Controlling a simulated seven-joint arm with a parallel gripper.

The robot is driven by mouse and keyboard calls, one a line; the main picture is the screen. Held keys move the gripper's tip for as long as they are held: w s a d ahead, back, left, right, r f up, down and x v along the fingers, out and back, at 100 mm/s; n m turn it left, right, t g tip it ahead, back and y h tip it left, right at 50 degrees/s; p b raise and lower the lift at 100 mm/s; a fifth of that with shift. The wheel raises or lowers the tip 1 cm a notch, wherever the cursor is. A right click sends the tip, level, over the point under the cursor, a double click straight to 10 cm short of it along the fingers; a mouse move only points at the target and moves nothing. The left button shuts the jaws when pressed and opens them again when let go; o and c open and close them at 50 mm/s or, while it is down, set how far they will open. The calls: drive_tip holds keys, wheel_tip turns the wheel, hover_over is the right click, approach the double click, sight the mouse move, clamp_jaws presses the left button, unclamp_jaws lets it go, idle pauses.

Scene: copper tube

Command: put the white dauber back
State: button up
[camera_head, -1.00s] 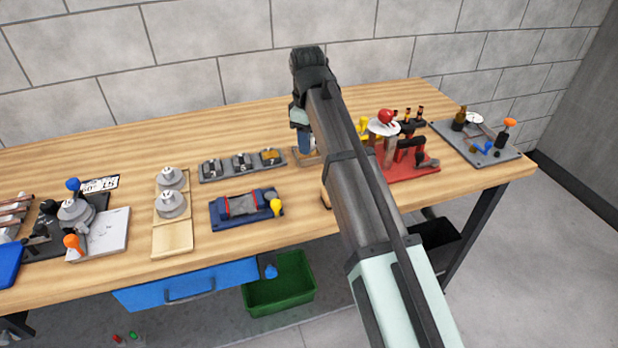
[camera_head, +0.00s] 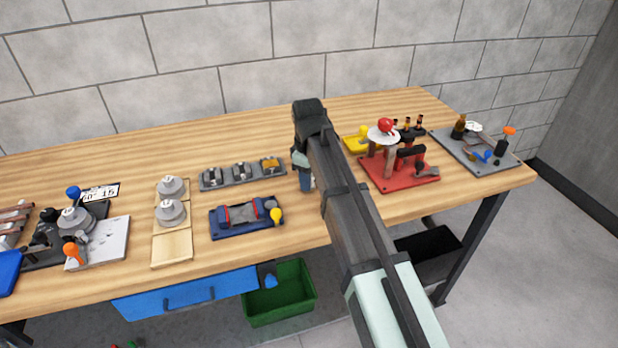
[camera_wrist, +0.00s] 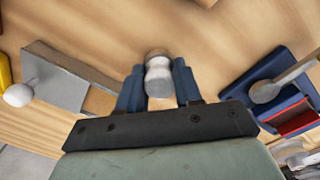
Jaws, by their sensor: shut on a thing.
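My gripper (camera_wrist: 158,84) is shut on a pale, waisted, knob-like piece, which looks like the white dauber (camera_wrist: 158,80). Its rounded greyish end shows between the two fingertips, over bare wood in the wrist view. Its lower part is hidden. In the head view my gripper (camera_head: 306,182) is over the middle of the bench, right of the blue vise-like fixture; the dauber cannot be made out there. A grey block on a wooden base (camera_wrist: 60,80) lies left of the gripper in the wrist view, with a white ball (camera_wrist: 18,95) beside it.
The blue fixture (camera_head: 245,218) has a yellow-knobbed tool. A grey rack (camera_head: 240,175) stands behind it. A red stand (camera_head: 400,175) and yellow tray (camera_head: 355,146) are to the right. The grey plate (camera_head: 478,152) lies farther right. Bare bench (camera_head: 240,120) shows at the back.

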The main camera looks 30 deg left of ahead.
drive_tip(key=o, duration=1.2)
drive_tip(key=r, duration=1.2)
drive_tip(key=shift+s, duration=0.2)
